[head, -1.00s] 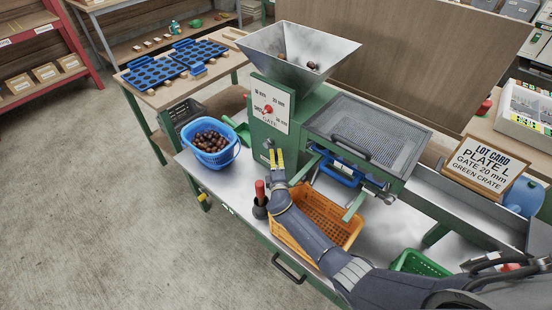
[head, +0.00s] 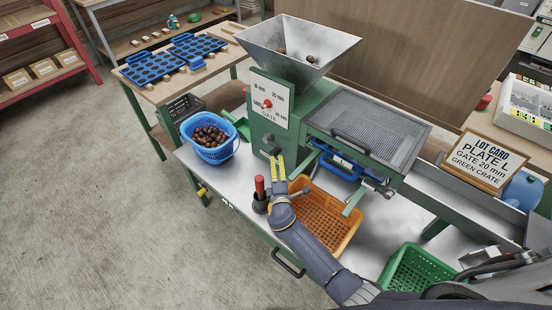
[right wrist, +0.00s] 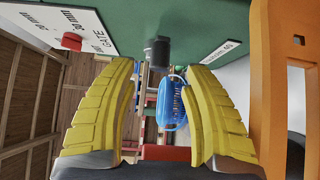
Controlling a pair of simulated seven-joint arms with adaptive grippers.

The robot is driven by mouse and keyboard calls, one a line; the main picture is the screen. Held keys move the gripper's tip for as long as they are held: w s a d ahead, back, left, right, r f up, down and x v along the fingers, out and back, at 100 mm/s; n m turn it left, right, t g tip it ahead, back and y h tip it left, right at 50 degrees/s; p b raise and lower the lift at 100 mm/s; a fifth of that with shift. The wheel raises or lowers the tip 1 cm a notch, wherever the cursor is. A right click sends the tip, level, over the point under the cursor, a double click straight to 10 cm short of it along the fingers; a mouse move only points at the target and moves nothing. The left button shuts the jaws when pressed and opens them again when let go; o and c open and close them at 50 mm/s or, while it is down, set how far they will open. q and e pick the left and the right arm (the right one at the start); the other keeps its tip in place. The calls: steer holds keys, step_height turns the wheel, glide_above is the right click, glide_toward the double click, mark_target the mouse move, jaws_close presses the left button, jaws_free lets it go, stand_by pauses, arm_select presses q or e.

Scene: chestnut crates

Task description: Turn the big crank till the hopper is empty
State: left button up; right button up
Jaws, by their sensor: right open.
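The grey hopper (head: 290,48) tops the green machine (head: 268,138), and a few chestnuts (head: 311,58) show inside it. An upright red grip (head: 260,186) on a dark base stands by the front of the machine; I cannot tell whether it belongs to the big crank. My right gripper (head: 277,164) is open and empty, its yellow fingers up near the machine's front, just right of the red grip. In the right wrist view a dark round stub (right wrist: 157,50) sticks out of the green wall, beyond and between the open fingers (right wrist: 166,100). My left gripper is out of view.
A blue basket of chestnuts (head: 216,155) stands left of the machine. An orange crate (head: 345,238) lies behind my right forearm, and a green crate (head: 388,282) is at the lower right. A lot card (head: 484,165) stands at right. Floor at left is clear.

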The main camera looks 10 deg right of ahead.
steer(key=shift+s+a, duration=0.15)
steer(key=shift+s, duration=1.05)
steer(key=shift+s+a, duration=0.1)
steer(key=shift+s, duration=1.05)
steer(key=shift+c, duration=0.2)
